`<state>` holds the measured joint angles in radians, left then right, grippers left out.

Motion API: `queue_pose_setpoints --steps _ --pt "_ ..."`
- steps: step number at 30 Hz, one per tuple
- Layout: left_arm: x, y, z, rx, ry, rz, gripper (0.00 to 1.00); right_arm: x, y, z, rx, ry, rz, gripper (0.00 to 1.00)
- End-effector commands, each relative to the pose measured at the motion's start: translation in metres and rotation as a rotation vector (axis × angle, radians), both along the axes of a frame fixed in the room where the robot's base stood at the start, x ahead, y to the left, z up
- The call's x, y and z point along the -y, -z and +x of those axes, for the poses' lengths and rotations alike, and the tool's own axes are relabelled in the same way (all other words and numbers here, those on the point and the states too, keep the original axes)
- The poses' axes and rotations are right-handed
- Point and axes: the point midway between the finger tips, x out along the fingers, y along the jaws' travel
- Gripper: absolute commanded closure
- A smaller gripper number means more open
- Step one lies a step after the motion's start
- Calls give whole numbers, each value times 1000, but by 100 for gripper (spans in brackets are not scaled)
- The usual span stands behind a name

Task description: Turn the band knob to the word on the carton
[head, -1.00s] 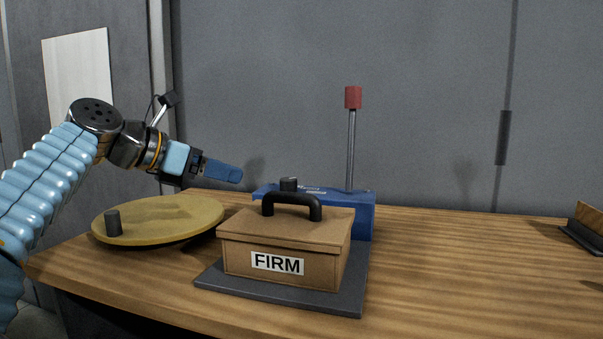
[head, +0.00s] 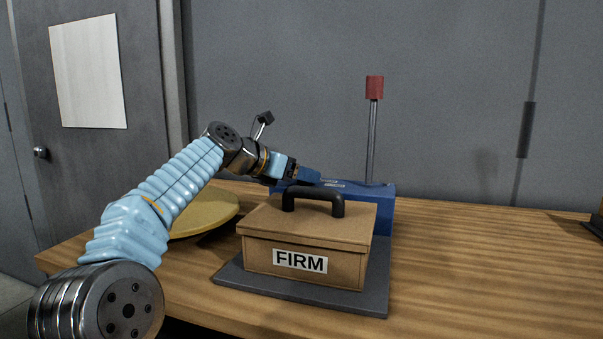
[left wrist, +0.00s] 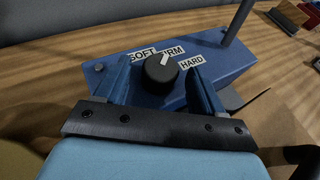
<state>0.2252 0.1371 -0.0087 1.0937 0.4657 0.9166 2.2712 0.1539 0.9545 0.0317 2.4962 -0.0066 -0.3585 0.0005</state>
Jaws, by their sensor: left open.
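The brown carton (head: 262,252) with a black handle stands on a dark mat and bears the word FIRM (head: 300,261). Behind it is the blue box (head: 384,212). In the left wrist view the black band knob (left wrist: 158,70) stands on this box (left wrist: 110,75), among the labels SOFT (left wrist: 141,55), FIRM (left wrist: 174,50), partly covered, and HARD (left wrist: 191,62). Its white pointer aims up and slightly right, toward FIRM. My left gripper (head: 312,176) is open, its fingers (left wrist: 160,88) on either side of the knob; contact cannot be told. My right gripper is out of view.
A red-topped upright rod (head: 374,125) rises from the blue box, close to the right of my left gripper. A round tan disc (head: 205,214) lies left of the carton, partly behind my arm.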

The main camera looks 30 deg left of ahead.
Motion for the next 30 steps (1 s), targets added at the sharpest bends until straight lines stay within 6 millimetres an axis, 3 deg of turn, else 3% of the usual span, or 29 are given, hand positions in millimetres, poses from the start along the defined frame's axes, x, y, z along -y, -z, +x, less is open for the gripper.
queue_pose_setpoints --steps 12,23,30 --pt "3 3 8 1 0 1 33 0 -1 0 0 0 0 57" --pt "3 3 8 1 0 1 87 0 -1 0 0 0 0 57" --pt "6 3 7 -4 -101 2 87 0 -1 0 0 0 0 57"
